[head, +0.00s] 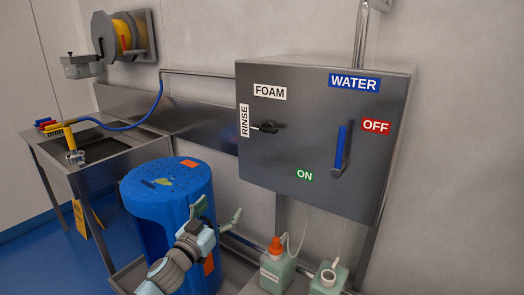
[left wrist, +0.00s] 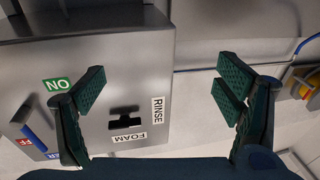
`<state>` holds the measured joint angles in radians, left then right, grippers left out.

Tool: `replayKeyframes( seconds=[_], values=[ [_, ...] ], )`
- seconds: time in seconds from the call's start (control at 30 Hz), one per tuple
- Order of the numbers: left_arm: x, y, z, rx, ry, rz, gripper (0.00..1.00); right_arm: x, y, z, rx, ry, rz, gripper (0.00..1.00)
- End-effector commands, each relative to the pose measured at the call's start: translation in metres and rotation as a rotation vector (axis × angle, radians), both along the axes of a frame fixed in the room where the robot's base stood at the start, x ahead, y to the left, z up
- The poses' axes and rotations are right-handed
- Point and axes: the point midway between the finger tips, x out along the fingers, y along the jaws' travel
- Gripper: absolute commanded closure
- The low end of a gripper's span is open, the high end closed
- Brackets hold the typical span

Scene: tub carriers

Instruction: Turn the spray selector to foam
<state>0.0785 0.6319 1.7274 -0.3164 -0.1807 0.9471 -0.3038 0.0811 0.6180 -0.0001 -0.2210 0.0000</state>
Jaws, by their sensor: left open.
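The spray selector (head: 266,127) is a small dark handle on the front of a steel box (head: 300,165). It lies about level and points left toward the RINSE label (head: 244,121). The FOAM label (head: 270,92) is above it. In the left wrist view the selector (left wrist: 124,118) shows between the RINSE and FOAM labels, in a turned picture. My left gripper (head: 218,214) is open and empty, below and left of the selector and apart from it. Its fingers also show spread in the left wrist view (left wrist: 163,86). My right gripper is out of view.
A blue lever (head: 341,148) stands upright at the box's right, near the OFF and ON labels. A blue drum (head: 165,200) is left of my gripper. Two bottles (head: 277,272) stand below the box. A sink (head: 100,150) and hose reel (head: 125,37) are at left.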

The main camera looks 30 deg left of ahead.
Motion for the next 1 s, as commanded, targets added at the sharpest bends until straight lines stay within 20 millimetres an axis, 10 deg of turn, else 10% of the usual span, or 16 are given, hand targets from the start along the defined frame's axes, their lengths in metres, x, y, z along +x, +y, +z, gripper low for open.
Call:
replayKeyframes(
  seconds=[0.1,0.23,0.63,1.0],
  values=[
    [-0.007,-0.032,0.097,0.002,-0.195,-0.112,0.15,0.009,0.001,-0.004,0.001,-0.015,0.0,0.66],
    [-0.019,-0.052,0.145,-0.002,-0.287,-0.181,0.15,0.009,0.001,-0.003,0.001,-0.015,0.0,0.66],
    [0.009,-0.06,0.172,-0.012,-0.296,-0.19,0.15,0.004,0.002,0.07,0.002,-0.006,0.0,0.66],
    [0.09,-0.071,0.196,-0.008,-0.296,-0.191,0.15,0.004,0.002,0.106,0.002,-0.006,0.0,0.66]
  ],
)
